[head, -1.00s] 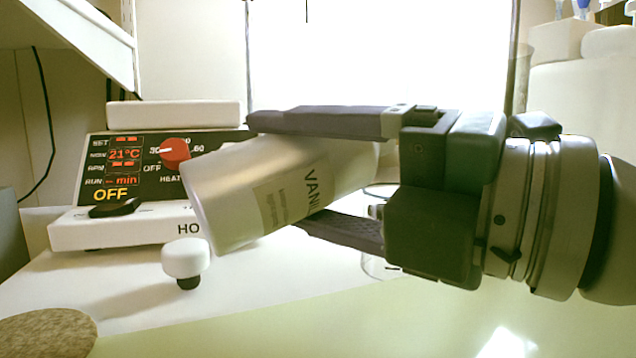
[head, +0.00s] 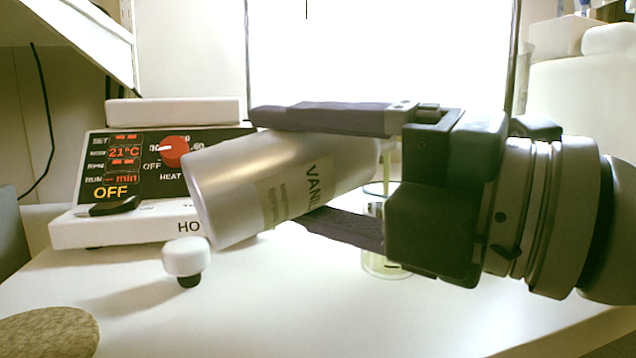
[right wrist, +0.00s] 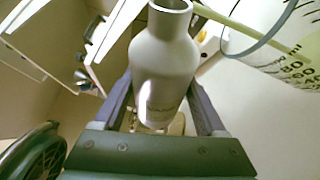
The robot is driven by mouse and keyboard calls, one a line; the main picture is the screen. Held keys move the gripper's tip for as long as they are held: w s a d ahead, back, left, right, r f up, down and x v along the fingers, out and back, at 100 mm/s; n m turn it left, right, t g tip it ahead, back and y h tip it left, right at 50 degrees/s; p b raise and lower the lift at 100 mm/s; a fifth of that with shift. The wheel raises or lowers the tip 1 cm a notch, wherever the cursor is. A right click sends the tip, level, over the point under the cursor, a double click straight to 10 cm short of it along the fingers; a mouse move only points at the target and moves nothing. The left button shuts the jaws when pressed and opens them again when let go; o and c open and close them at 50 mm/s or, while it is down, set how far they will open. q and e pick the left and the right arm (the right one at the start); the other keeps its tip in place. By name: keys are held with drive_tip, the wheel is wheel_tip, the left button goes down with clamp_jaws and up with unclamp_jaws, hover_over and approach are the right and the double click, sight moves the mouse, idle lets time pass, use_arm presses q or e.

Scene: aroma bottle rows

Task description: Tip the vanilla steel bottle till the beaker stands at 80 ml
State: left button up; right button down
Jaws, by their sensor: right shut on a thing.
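The vanilla steel bottle (head: 235,195) is a silver cylinder with part of "VANILLA" showing, tilted with its base low at left and its neck to the right. My right gripper (head: 282,168) is shut around its body. In the right wrist view the bottle's open mouth (right wrist: 172,5) shows, and a thin yellow-green stream (right wrist: 240,32) runs from near it to the glass beaker (right wrist: 296,65). In the head view the beaker (head: 385,266) stands partly hidden behind the gripper, with pale yellow liquid low in it. The level cannot be read against its marks. My left gripper is out of view.
A hotplate (head: 120,228) with a red knob and a 21°C display stands behind the bottle at left. A small white-topped cap (head: 186,258) with a black underside stands before it. A cork mat (head: 48,332) lies front left. The front middle table is clear.

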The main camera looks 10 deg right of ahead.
drive_tip(key=shift+r, duration=0.2)
idle(0.4)
drive_tip(key=shift+d+r+m+p, duration=0.1)
drive_tip(key=shift+m+p, duration=0.2)
drive_tip(key=shift+p, duration=0.15)
idle(0.4)
drive_tip(key=shift+r, duration=0.15)
idle(0.7)
drive_tip(key=shift+r+m+t+p, duration=0.1)
drive_tip(key=shift+m+t+p, duration=0.3)
idle(0.6)
idle(0.8)
drive_tip(key=shift+p, duration=0.3)
idle(1.0)
